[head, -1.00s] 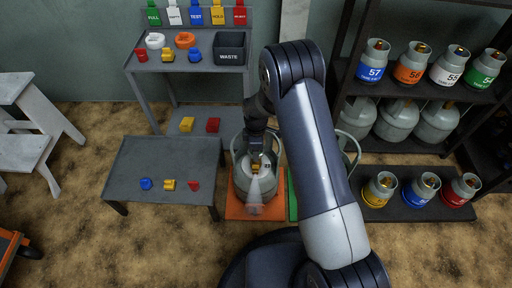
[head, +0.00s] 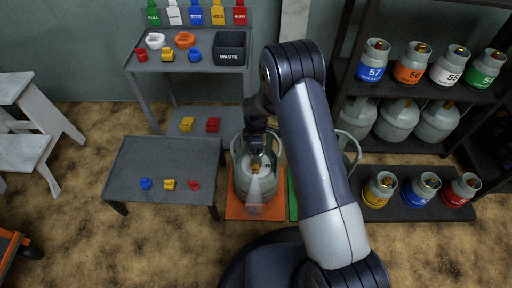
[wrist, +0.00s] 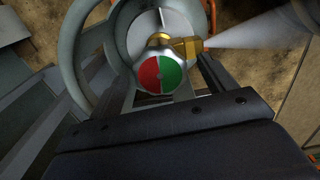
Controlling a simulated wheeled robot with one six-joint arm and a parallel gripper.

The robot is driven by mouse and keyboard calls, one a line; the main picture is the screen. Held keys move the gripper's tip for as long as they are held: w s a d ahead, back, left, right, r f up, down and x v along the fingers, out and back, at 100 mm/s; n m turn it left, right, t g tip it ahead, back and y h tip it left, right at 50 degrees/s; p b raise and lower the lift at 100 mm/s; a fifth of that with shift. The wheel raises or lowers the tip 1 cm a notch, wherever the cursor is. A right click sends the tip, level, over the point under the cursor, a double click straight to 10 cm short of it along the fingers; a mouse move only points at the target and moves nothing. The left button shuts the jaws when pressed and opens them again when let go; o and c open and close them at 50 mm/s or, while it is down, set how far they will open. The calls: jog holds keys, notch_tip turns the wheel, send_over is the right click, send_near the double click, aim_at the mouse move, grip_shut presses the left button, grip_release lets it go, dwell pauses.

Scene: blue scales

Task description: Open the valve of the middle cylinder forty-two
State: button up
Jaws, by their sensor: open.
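A grey gas cylinder (head: 241,180) stands upright on an orange mat (head: 234,211), partly covered by my arm; I cannot read its number clearly. In the wrist view its round valve knob (wrist: 159,75), half red and half green, faces me. A brass outlet (wrist: 186,47) beside the knob lets out a pale jet (wrist: 262,28), which also shows in the head view (head: 256,192). My gripper (head: 256,150) is over the cylinder top. In the wrist view its open fingers lie to either side of the knob; contact cannot be told.
A green mat (head: 292,205) and another grey cylinder (head: 348,153) are partly hidden by my arm. A low table (head: 165,158) with three small coloured pieces stands left. A shelf cart (head: 172,63) with a waste bin (head: 230,47) stands behind. Racks of cylinders (head: 380,190) stand right.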

notch_tip(320, 180, up, 11)
jog(key=p, duration=0.3)
jog(key=shift+p, duration=0.3)
jog(key=shift+f, duration=0.1)
notch_tip(320, 180, down, 11)
jog(key=b, duration=0.3)
jog(key=shift+b, duration=0.3)
dwell(0.3)
